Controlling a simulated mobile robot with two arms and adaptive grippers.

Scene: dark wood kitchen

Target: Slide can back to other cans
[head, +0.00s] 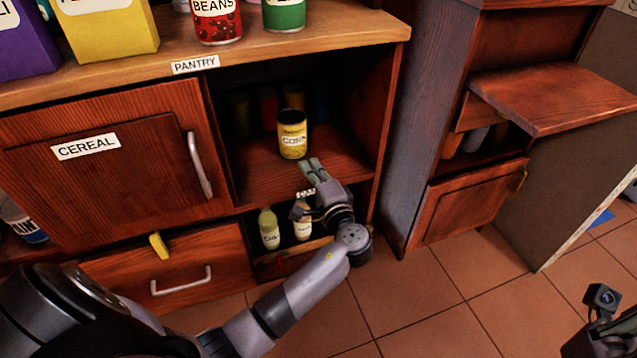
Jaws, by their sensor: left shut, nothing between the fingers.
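A yellow corn can (292,140) with a dark top stands upright on the open pantry shelf (262,182). Several other cans (266,108) stand in the shadow at the back of the same compartment, behind the corn can. My left gripper (310,168) is shut and empty. Its fingertips point into the compartment, just in front of and slightly right of the corn can's base. I cannot tell whether they touch it.
Two bottles, one pale (269,228) and one partly behind my gripper (301,222), stand on the lower shelf. The counter edge (320,40) overhangs the compartment. The closed cereal door (110,160) is on the left, and a side wall (375,150) bounds the right.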

